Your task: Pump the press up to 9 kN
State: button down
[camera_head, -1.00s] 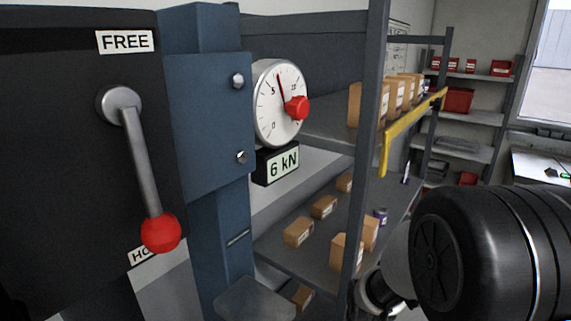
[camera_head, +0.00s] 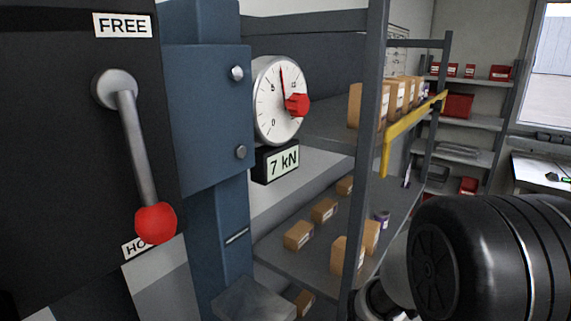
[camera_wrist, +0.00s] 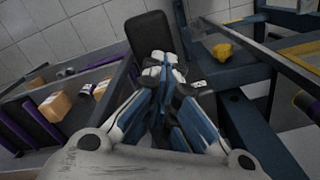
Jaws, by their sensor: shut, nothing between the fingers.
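The press is a blue frame (camera_head: 205,110) with a dark panel (camera_head: 60,160) in the head view. Its round white gauge (camera_head: 280,115) carries a red knob, and the display under it (camera_head: 282,162) reads 7 kN. A grey lever with a red ball (camera_head: 156,222) hangs down at the label that starts with HO, below the FREE label (camera_head: 122,25). In the wrist view my gripper (camera_wrist: 160,68) is shut and empty, in front of a dark upright panel (camera_wrist: 152,38). Blue press-like framing (camera_wrist: 222,75) lies to its right. I cannot tell whether the fingers touch anything.
A shelf rack (camera_head: 374,200) with several cardboard boxes stands behind the press. A yellow bar (camera_head: 415,120) runs along its upper shelf. Red bins (camera_head: 458,105) sit on far shelves. In the wrist view, boxes (camera_wrist: 54,105) stand on a shelf at left.

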jog(key=shift+f, duration=0.1)
dwell(0.5)
jog(key=shift+f+b, duration=0.9)
jog(key=shift+f, duration=0.15)
dwell(0.4)
jog(key=shift+f+b, duration=0.9)
jog(key=shift+f, duration=0.25)
jog(key=shift+f+b, duration=0.5)
jog(key=shift+r, duration=0.2)
